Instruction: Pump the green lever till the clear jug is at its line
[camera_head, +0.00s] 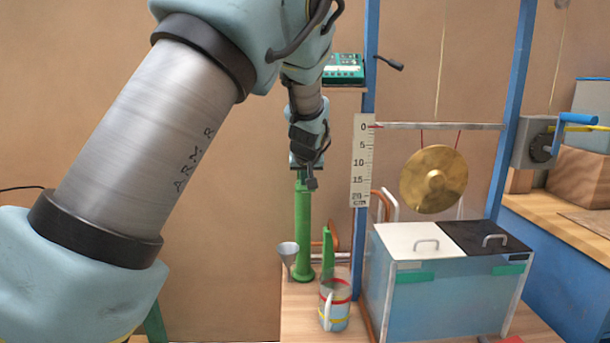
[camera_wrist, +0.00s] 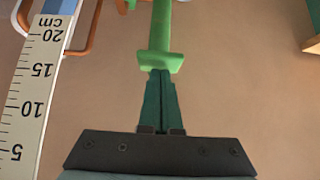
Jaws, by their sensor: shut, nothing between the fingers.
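The green pump (camera_head: 304,235) stands upright on the bench, left of the blue frame. A green arm (camera_head: 328,250) rises beside it, just behind the jug; I cannot tell whether that is the lever or a spout. The clear jug (camera_head: 335,308) stands in front of the pump with a red band near its top and a yellow band lower down. It looks bluish inside, but its exact level is unclear. My gripper (camera_head: 311,184) is shut and empty at the pump's top. In the wrist view my shut fingers (camera_wrist: 160,76) meet or overlap a green part (camera_wrist: 160,60); contact is unclear.
A metal funnel (camera_head: 289,250) is left of the pump. A ruler (camera_head: 362,160) hangs on the blue post (camera_head: 371,60). A gong (camera_head: 433,180) hangs above a lidded tank (camera_head: 440,300). A blue crank (camera_head: 570,120) is at the right.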

